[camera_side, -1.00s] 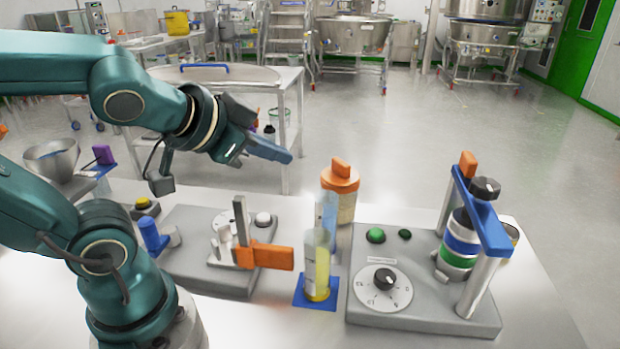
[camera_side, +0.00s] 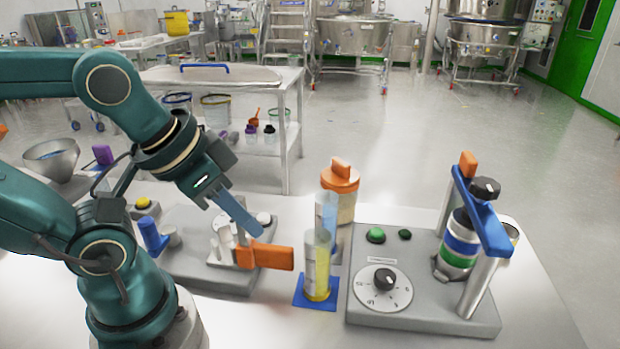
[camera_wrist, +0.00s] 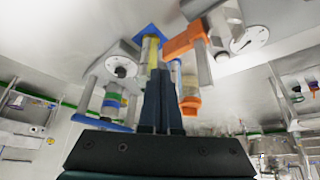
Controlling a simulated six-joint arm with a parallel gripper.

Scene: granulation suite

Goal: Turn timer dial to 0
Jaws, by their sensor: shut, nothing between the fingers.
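The timer dial is likely the black knob (camera_side: 384,279) on a round white scale (camera_side: 402,289), on a grey base (camera_side: 430,312) at the right in the side view. Its markings are too small to read surely. In the wrist view a black knob (camera_wrist: 121,71) shows at the left on a grey base. My gripper (camera_side: 254,232) is shut and empty, pointing down and right. Its tips appear by the orange handle of the left device, left of the dial and apart from it; contact with the handle cannot be told. The fingers also show in the wrist view (camera_wrist: 161,75).
A yellow-filled cylinder (camera_side: 317,265) on a blue mat and an orange-lidded jar (camera_side: 341,177) stand between gripper and dial. The orange handle (camera_side: 270,256) juts out nearby. A blue bracket (camera_side: 482,212) over a banded jar (camera_side: 459,242) rises right of the dial.

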